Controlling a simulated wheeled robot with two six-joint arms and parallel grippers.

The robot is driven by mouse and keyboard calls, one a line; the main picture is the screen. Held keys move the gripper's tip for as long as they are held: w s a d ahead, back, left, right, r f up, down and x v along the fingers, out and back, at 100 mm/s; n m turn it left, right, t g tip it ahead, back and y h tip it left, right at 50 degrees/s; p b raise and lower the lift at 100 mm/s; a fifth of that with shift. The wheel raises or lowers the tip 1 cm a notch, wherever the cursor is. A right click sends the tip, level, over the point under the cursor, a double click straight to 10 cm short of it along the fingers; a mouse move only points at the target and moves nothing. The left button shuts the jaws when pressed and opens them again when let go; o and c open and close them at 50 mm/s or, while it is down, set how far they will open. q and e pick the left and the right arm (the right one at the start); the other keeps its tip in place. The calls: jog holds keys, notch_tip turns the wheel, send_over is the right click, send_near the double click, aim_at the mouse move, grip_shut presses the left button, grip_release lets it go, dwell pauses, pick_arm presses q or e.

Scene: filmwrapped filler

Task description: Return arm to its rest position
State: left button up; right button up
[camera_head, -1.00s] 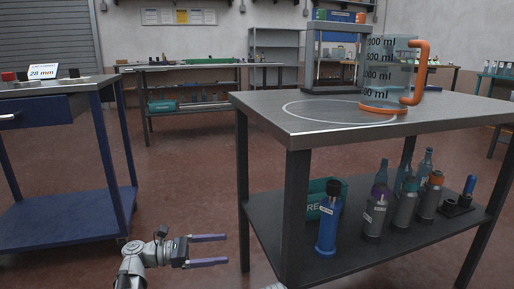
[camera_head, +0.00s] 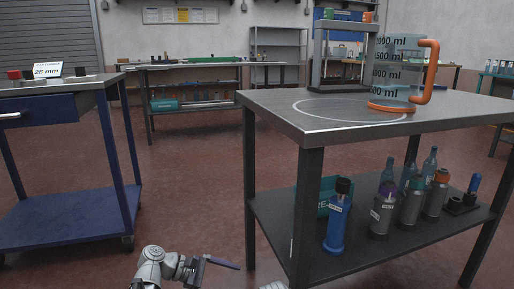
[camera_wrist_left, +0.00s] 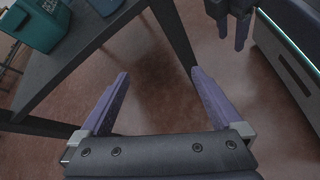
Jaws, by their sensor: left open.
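My left gripper (camera_head: 214,276) is low at the bottom of the head view, left of the steel table's near leg and above the floor. In the left wrist view its two purple fingers (camera_wrist_left: 158,76) stand wide apart with nothing between them. In the head view one finger shows clearly; the other is hard to make out. At the top right of the left wrist view are two dark finger-like parts close together, which look like my right gripper (camera_wrist_left: 232,28). Whether they are open is unclear.
A steel table (camera_head: 270,103) at right bears a measuring jug (camera_head: 397,75). Its lower shelf (camera_head: 340,262) holds bottles and a teal crate (camera_head: 325,191). Its legs stand close to my left gripper. A blue cart (camera_head: 70,216) stands at left. Open floor (camera_head: 190,190) lies between them.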

pick_arm(q)
jog(key=s+a+f+m+y, duration=0.4)
jog(key=f+m+y, duration=0.2)
jog(key=m, duration=0.1)
jog(key=s+a+f+m+y, duration=0.4)
jog(key=a+f+m+y, duration=0.1)
jog(key=f+m+y, duration=0.15)
jog(key=s+d+r+m+g+p, duration=0.15)
jog(key=d+r+p, duration=0.25)
jog(key=r+p, duration=0.4)
jog(key=s+d+r+m+y+p, duration=0.1)
jog(key=s+d+r+m+p, duration=0.15)
jog(key=r+p, duration=0.55)
jog(key=s+d+r+m+p, duration=0.1)
jog(key=d+r+p, duration=0.3)
jog(key=r+p, duration=0.4)
notch_tip(320, 180, up, 37)
jog(key=p, duration=3.6)
jog(key=shift+s+d, duration=0.2)
jog(key=shift+d, duration=0.05)
